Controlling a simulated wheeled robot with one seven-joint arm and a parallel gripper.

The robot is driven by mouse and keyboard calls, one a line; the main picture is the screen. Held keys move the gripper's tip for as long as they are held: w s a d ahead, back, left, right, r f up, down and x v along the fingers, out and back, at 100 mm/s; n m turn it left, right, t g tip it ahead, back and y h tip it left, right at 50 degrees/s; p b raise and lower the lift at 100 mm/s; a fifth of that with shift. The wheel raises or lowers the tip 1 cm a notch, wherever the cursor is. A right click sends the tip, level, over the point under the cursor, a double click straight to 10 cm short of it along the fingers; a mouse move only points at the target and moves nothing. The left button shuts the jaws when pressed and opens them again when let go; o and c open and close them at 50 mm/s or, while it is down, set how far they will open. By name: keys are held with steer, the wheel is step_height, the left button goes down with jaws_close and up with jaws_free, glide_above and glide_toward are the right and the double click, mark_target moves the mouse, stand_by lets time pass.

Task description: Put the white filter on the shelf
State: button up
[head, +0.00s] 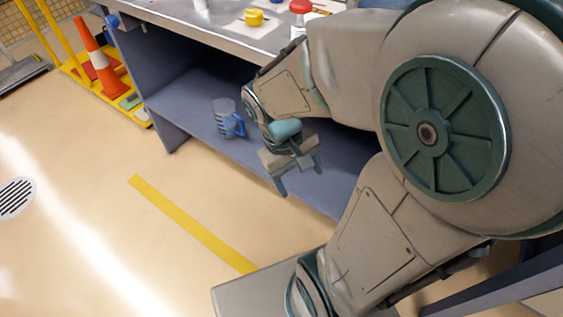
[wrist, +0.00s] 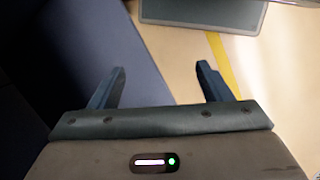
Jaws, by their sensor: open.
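I cannot make out a white filter for certain in either view. A white object with a red top (head: 299,14), partly behind my arm, stands on the workbench; I cannot tell what it is. The blue-grey shelf (head: 185,107) lies under the bench top. My gripper (head: 301,183) is in front of the shelf's front edge, pointing down with its fingers apart and nothing between them. In the wrist view my gripper (wrist: 160,68) is also open and empty, with the floor beyond its fingers.
A clear jug with a blue handle (head: 225,116) stands on the shelf, left of my gripper. A yellow object (head: 254,17) sits on the bench top (head: 207,25). An orange cone (head: 97,55) and yellow rails are at upper left. The floor with a yellow stripe (head: 190,223) is clear.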

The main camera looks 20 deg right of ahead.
steer(key=a+r+t+y, duration=0.1)
steer(key=r, duration=0.1)
steer(key=w+a+r+m+t+y, duration=0.1)
steer(key=a+r+t, duration=0.1)
steer(key=shift+w+a+m+y, duration=0.1)
steer(key=shift+a+m+y, duration=0.2)
steer(key=shift+y, duration=0.1)
